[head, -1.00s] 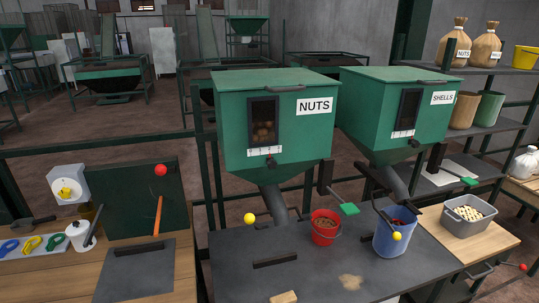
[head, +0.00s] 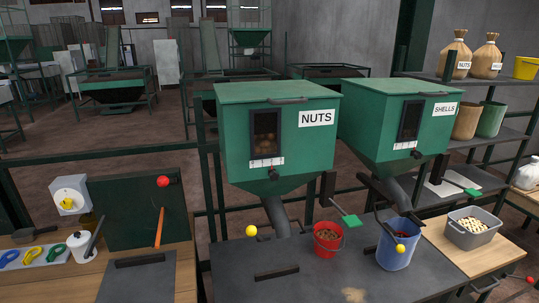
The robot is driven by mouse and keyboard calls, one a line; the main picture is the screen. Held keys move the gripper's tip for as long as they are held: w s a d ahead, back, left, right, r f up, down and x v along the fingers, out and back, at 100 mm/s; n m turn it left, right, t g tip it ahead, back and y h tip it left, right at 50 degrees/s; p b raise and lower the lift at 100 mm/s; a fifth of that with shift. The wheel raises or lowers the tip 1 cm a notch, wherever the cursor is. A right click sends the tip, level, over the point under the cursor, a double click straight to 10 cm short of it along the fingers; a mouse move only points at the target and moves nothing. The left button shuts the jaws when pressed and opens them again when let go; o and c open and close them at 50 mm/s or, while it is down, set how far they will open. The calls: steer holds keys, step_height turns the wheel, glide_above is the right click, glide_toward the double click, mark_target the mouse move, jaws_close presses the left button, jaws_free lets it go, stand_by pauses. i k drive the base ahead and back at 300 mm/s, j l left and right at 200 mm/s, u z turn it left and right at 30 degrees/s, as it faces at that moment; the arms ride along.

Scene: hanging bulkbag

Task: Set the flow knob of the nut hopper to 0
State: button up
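The nut hopper (head: 233,135) is a green box with a white NUTS label, standing left of the shells hopper in the head view. A dark window on its front shows brown nuts inside. Below the window is a white scale strip (head: 266,161) with small marks too fine to read. The dark flow knob (head: 273,174) sits just under this strip, near its right half. Its exact setting is too small to tell. My gripper is not in view, and nothing covers the knob.
The green shells hopper (head: 368,130) stands to the right. Below are a dark bench (head: 320,283), a red bucket (head: 328,240), a blue bucket (head: 396,250) and a yellow-ball lever (head: 251,231). A left bench holds tools. A grey bin (head: 470,235) stands at right.

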mark_target(274, 176)
steer(key=i+j+z, duration=0.1)
steer(key=i+z, duration=0.2)
steer(key=i, duration=0.15)
steer(key=i+j+z, duration=0.35)
steer(key=i+l, duration=0.1)
